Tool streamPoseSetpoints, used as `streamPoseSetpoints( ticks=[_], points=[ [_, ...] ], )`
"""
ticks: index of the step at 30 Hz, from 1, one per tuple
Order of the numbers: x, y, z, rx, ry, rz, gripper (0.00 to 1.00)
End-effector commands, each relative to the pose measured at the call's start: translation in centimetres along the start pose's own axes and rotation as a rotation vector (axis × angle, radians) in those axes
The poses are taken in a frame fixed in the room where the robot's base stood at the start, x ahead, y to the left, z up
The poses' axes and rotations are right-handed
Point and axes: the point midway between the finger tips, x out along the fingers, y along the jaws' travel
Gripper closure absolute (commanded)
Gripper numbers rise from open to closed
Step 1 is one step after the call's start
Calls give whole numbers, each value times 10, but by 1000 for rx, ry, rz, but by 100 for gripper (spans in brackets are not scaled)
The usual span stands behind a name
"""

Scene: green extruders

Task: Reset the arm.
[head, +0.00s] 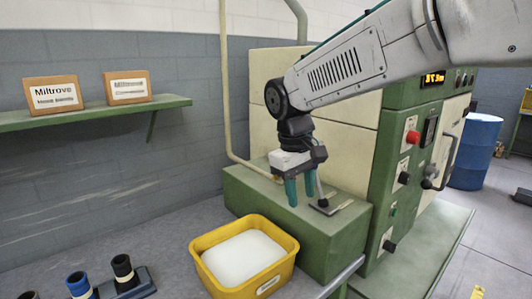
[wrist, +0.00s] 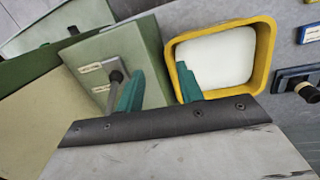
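My gripper (head: 301,190) points down from the end of my white arm, in front of the cream and green extruder (head: 345,140). Its two teal fingers are apart with nothing between them; this also shows in the wrist view (wrist: 158,85). In the head view the fingers appear over the green block at the foot of the machine (head: 330,235). A lever on a small plate (head: 324,205) stands on that block, just right of the fingers. In the wrist view the lever (wrist: 114,76) is close beside the left finger. I cannot tell whether they touch.
A yellow bin (head: 207,270) of white material stands below and left of my gripper. Dark cylinders (head: 122,268) stand at the lower left. A green shelf (head: 90,115) on the left wall holds two boxes (head: 55,94). A blue drum (head: 475,150) is at the right.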

Motion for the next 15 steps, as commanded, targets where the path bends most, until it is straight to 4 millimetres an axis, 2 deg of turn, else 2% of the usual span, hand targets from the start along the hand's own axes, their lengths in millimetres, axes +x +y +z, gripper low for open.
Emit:
streamPoseSetpoints(
  ticks=[8, 11, 15],
  points=[
    [7, 7, 78, 114, -19, -46, 63],
    [11, 10, 118, 177, -20, -65, 63],
    [22, 9, 187, 293, -13, -97, 63]
  ],
)
